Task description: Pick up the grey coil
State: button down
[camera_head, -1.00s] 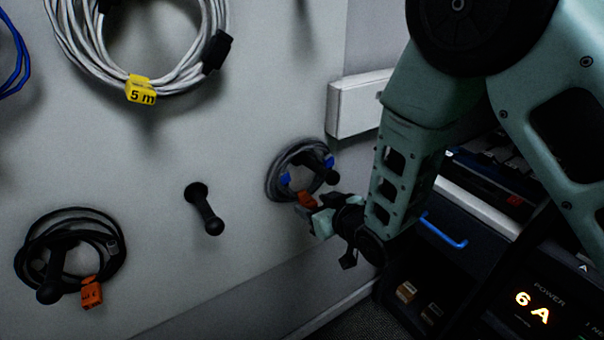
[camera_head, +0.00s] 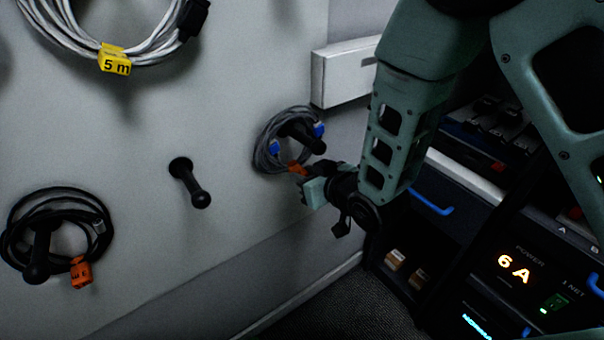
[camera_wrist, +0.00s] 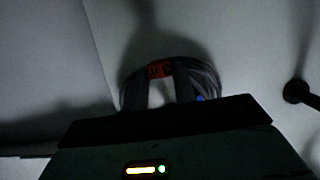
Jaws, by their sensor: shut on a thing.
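The grey coil (camera_head: 262,150) hangs around a black peg (camera_head: 303,135) on the wall panel in the head view. It has blue connectors and an orange tag (camera_head: 297,168) at its lower right. My gripper (camera_head: 304,178) is at the tag side, shut on the coil's lower edge. In the dark wrist view the coil (camera_wrist: 207,80) and its orange tag (camera_wrist: 159,69) show just beyond my gripper (camera_wrist: 160,95), with the fingers over the tag area. The exact grip contact is partly hidden.
An empty black peg (camera_head: 190,183) is left of the coil. A black coil (camera_head: 100,228) with an orange tag hangs lower left, a white coil (camera_head: 150,52) upper left. A white box (camera_head: 345,70) juts out above the coil. A dark rack (camera_head: 440,225) stands at right.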

jog(key=r+p+v, duration=0.1)
jog(key=p+v, duration=1.3)
jog(key=p, duration=0.1)
jog(key=shift+r, duration=0.2)
jog(key=shift+w, duration=0.15)
dwell(0.8)
